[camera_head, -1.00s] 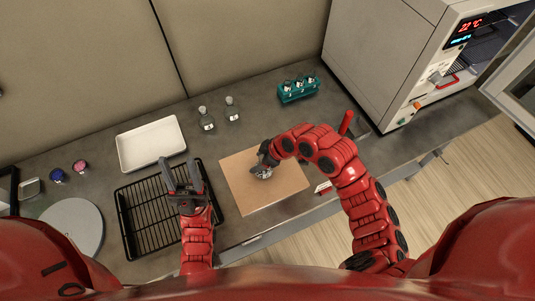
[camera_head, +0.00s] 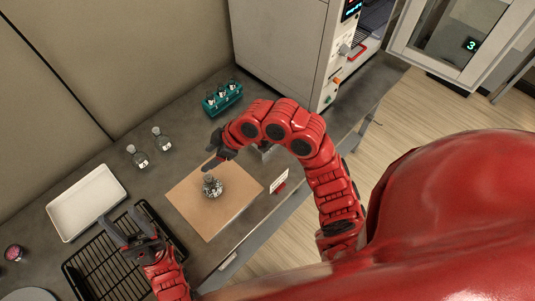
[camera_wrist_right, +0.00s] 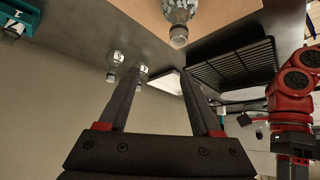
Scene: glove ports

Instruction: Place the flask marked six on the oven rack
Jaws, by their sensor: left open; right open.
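A clear glass flask (camera_head: 212,187) stands upright on the brown board (camera_head: 232,208); I cannot read its number. It also shows at the top of the right wrist view (camera_wrist_right: 178,15). My right gripper (camera_head: 214,163) is open and empty just behind the flask and apart from it; its fingers (camera_wrist_right: 158,75) show wide open in the wrist view. My left gripper (camera_head: 124,226) is open and empty over the black wire rack (camera_head: 95,270). The oven (camera_head: 290,45) stands at the upper right, its door (camera_head: 455,45) swung open. Its inside is only partly visible.
Two more flasks, one at the left (camera_head: 138,157) and one beside it (camera_head: 161,139), stand behind the board. A teal holder (camera_head: 222,97) carries several small vessels. A white tray (camera_head: 87,203) lies at left. The counter between holder and oven is clear.

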